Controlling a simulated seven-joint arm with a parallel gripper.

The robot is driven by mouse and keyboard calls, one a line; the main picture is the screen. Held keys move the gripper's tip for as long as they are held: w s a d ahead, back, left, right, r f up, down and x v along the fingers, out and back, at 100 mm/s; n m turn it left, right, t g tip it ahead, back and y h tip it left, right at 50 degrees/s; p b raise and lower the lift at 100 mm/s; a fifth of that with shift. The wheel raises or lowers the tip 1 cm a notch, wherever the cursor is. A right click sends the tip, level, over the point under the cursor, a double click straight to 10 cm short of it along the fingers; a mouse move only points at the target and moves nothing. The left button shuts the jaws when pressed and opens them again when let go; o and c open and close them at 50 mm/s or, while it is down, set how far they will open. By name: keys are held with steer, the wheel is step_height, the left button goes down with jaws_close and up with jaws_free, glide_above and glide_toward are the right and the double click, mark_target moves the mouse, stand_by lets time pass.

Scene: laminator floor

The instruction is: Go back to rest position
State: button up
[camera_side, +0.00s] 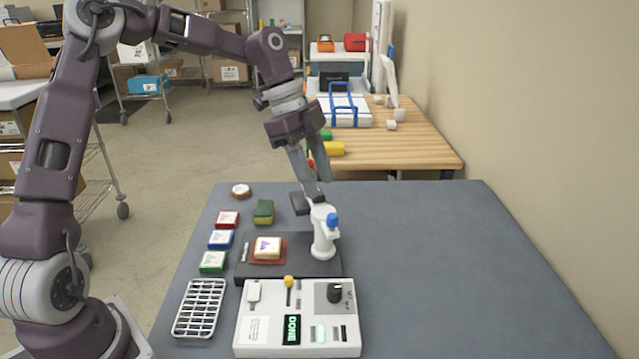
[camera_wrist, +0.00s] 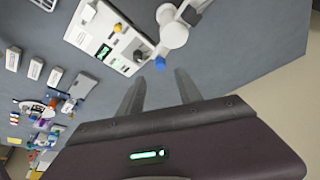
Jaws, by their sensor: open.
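My gripper (camera_side: 310,172) hangs over the far part of the grey table (camera_side: 440,250), pointing down. Its two fingers are apart with nothing between them, as the wrist view also shows (camera_wrist: 158,88). Just below and in front of the fingers stands a white press (camera_side: 323,238) with a blue knob (camera_side: 333,220) on a dark base plate (camera_side: 322,268). A light block with a purple mark (camera_side: 267,246) lies on a reddish-brown mat on that plate, left of the press column. Whether the fingers touch the press's black rear part cannot be told.
A white control box (camera_side: 297,345) with a lit DONE display (camera_side: 292,330) and yellow-tipped lever (camera_side: 289,282) stands in front. A wire rack (camera_side: 200,308), red (camera_side: 227,220), blue (camera_side: 221,239) and green (camera_side: 213,261) blocks and a sponge (camera_side: 263,211) sit left. The table's right is clear.

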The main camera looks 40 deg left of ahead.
steer(key=s+r+n+t+y, duration=0.2)
steer(key=s+n, duration=0.5)
steer(key=s, duration=0.7)
steer(key=s+r+n+t+y, duration=0.2)
steer(key=s+n, duration=0.6)
steer(key=s, duration=0.6)
steer(key=shift+s+d+r+t, duration=0.15)
steer(key=shift+d+r+t, duration=0.15)
steer(key=shift+r, duration=0.55)
